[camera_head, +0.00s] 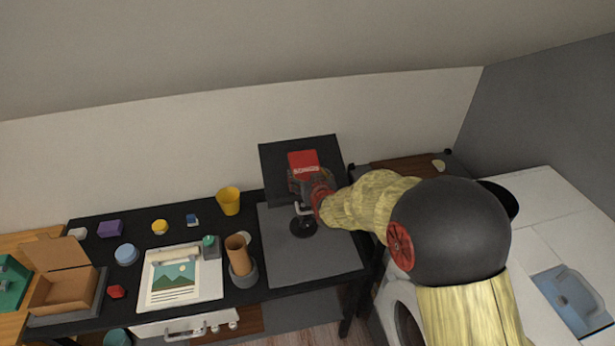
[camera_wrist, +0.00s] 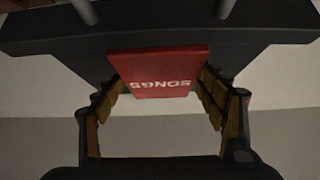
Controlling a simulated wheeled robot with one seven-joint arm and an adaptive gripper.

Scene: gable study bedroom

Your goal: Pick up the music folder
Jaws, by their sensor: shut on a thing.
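The music folder (camera_head: 303,160) is a small red folder with white lettering, in front of the black music stand panel (camera_head: 325,150) at the back of the desk. It also shows in the wrist view (camera_wrist: 160,64), upside down, reading "SONGS". My gripper (camera_head: 308,182) is at the folder's lower part. In the wrist view my gripper (camera_wrist: 162,84) has one finger against each side edge of the folder, shut on it. The stand panel (camera_wrist: 60,32) lies right behind the folder. I cannot tell whether the folder still touches it.
The stand's round base (camera_head: 303,227) rests on a grey mat (camera_head: 330,260). To the left are a yellow cup (camera_head: 228,201), a brown cylinder in a holder (camera_head: 239,255), a picture sheet (camera_head: 172,282) and an open cardboard box (camera_head: 62,290). White appliances (camera_head: 540,215) stand at right.

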